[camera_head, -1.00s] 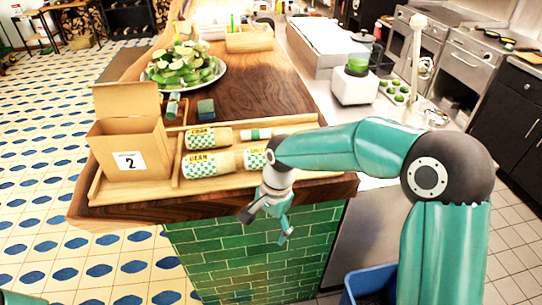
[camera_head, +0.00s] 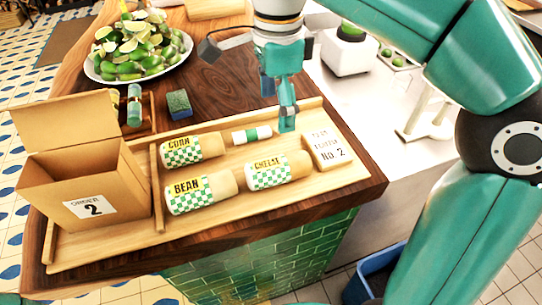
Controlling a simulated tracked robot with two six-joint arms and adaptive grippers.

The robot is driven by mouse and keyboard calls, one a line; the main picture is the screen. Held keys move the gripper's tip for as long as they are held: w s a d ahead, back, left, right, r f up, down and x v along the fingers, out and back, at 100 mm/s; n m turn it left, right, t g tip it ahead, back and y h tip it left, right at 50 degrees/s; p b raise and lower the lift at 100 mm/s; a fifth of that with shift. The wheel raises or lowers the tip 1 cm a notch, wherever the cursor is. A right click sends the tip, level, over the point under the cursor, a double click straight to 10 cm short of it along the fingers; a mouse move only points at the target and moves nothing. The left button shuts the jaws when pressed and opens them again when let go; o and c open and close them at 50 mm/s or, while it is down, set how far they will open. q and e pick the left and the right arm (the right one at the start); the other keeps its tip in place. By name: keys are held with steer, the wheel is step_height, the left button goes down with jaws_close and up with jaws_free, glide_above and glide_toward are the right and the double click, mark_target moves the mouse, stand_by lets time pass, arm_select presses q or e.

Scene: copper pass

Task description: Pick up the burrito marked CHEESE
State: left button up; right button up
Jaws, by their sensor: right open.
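The burrito marked CHEESE (camera_head: 272,171) lies on the wooden tray (camera_head: 130,238), wrapped in green-and-white checked paper with a tan end. The burrito marked BEAN (camera_head: 200,191) is left of it and the one marked CORN (camera_head: 192,150) lies behind. My right gripper (camera_head: 262,72) is open and empty, above the tray's back edge, behind and above the CHEESE burrito and apart from it. One finger points down near a small green-and-white roll (camera_head: 252,134). My left gripper is out of view.
An open cardboard box (camera_head: 85,185) labelled ORDER 2 stands at the tray's left. A card reading No. 2 (camera_head: 328,150) is at its right. A plate of limes (camera_head: 137,48), a sponge (camera_head: 179,104) and a blender (camera_head: 348,52) are behind. A blue bin (camera_head: 375,275) is below.

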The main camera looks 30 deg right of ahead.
mark_target(281, 161)
step_height(281, 161, down, 10)
steer(key=shift+d+f+b, duration=0.15)
steer(key=shift+f+b, duration=0.1)
steer(key=shift+b, duration=0.45)
steer(key=f, duration=0.3)
steer(key=s+f, duration=0.1)
steer(key=shift+d+f, duration=0.25)
steer(key=shift+f, duration=0.15)
steer(key=shift+w+f, duration=0.1)
steer(key=shift+f, duration=0.5)
steer(key=c, duration=1.5)
